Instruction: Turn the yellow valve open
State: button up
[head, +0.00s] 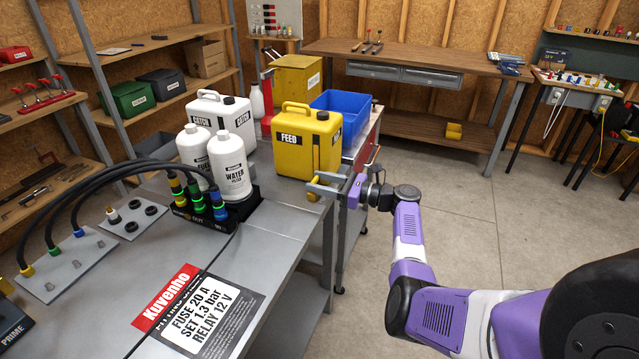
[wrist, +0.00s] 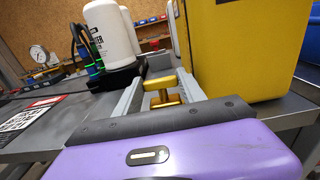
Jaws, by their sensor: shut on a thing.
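The yellow FEED canister (head: 307,143) stands upright on the right end of the grey bench. The yellow valve (head: 313,197) is low at its front, by the bench edge, and is mostly hidden by my gripper (head: 322,184) in the head view. In the wrist view my gripper (wrist: 161,86) has one grey finger on each side of the valve's yellow T-shaped handle (wrist: 161,99). The jaws are shut on the handle. The yellow canister wall (wrist: 238,50) rises close beside the right finger.
White WATER bottle (head: 230,167), black connector block (head: 203,213) with coloured plugs and white CATCH canister (head: 221,115) stand left of the yellow canister. A blue bin (head: 341,112) is behind it. Black hoses (head: 110,175) arch over the bench's left. The floor on the right is clear.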

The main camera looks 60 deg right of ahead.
jog(key=o, duration=1.4)
jog(key=shift+c, duration=0.2)
